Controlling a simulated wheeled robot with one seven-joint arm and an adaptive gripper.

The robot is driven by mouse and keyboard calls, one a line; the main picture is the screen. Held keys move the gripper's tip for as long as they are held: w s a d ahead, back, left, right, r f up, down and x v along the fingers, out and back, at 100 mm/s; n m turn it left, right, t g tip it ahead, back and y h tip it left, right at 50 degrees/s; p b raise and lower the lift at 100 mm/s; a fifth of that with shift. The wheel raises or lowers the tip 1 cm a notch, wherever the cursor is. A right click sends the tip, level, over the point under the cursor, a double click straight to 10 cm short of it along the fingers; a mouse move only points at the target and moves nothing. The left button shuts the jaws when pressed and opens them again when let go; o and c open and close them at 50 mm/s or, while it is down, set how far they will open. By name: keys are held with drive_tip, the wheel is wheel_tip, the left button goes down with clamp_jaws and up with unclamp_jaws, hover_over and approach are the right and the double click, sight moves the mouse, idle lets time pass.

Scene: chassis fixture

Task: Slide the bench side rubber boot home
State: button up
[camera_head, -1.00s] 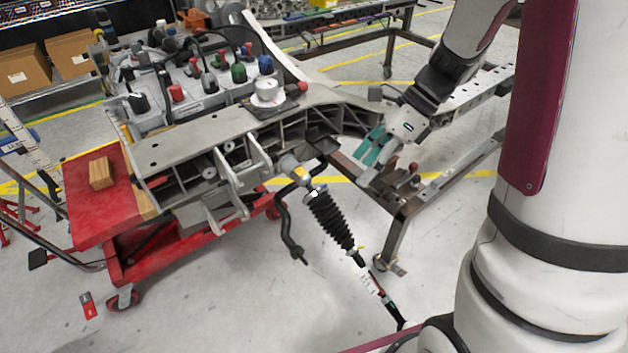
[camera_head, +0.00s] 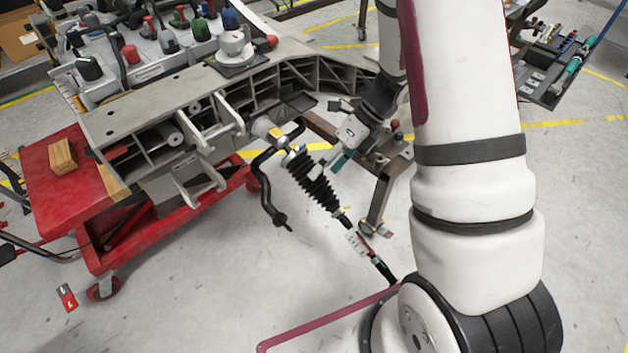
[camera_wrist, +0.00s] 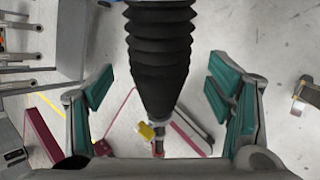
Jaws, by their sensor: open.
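The black ribbed rubber boot (camera_head: 316,187) sits on the slanted rod below the chassis frame (camera_head: 150,105). Its wide end is towards a pale metal housing (camera_head: 263,127) and its narrow end points down to the right. In the wrist view the boot (camera_wrist: 160,50) runs down between the two teal-padded fingers of my gripper (camera_wrist: 163,97), with a gap on each side. My gripper (camera_head: 336,160) is open and empty, just right of the boot's upper part in the head view. A yellow piece (camera_wrist: 147,130) shows beside the boot's narrow end.
A bent dark bar (camera_head: 264,190) hangs left of the boot. A rusty steel stand (camera_head: 382,185) is close on the right, behind my gripper. A red cart (camera_head: 70,195) stands under the chassis at left.

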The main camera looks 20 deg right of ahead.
drive_tip(key=shift+b+x, duration=0.5)
drive_tip(key=shift+x, duration=1.8)
